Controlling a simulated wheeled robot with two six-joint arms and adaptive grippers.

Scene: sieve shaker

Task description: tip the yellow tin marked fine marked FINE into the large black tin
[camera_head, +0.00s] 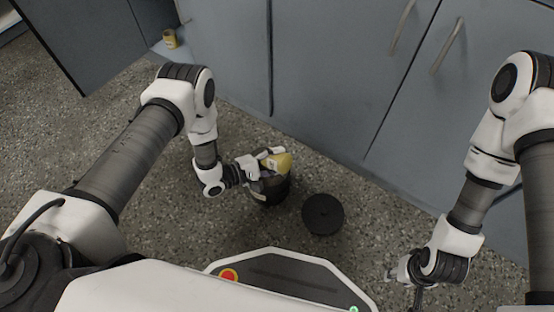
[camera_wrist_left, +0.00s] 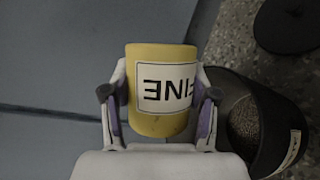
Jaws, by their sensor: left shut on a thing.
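My left gripper (camera_head: 268,164) is shut on the yellow tin marked FINE (camera_head: 284,161) and holds it over the large black tin (camera_head: 272,193). In the left wrist view the fingers (camera_wrist_left: 158,97) grip both sides of the yellow tin (camera_wrist_left: 158,60), whose white label appears upside down. The yellow tin's mouth is not clearly visible, nor is anything pouring from it. The black tin (camera_wrist_left: 284,112) is beside it there, open, with grainy matter inside. My right gripper (camera_head: 392,271) is low at the right, away from the tins; its fingers are too small to read.
A round black lid (camera_head: 323,214) lies on the speckled floor (camera_head: 130,200) just right of the black tin. Grey-blue cabinets (camera_head: 330,75) stand behind. Another yellow tin (camera_head: 170,38) stands on a low ledge at the upper left. The floor at the left is clear.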

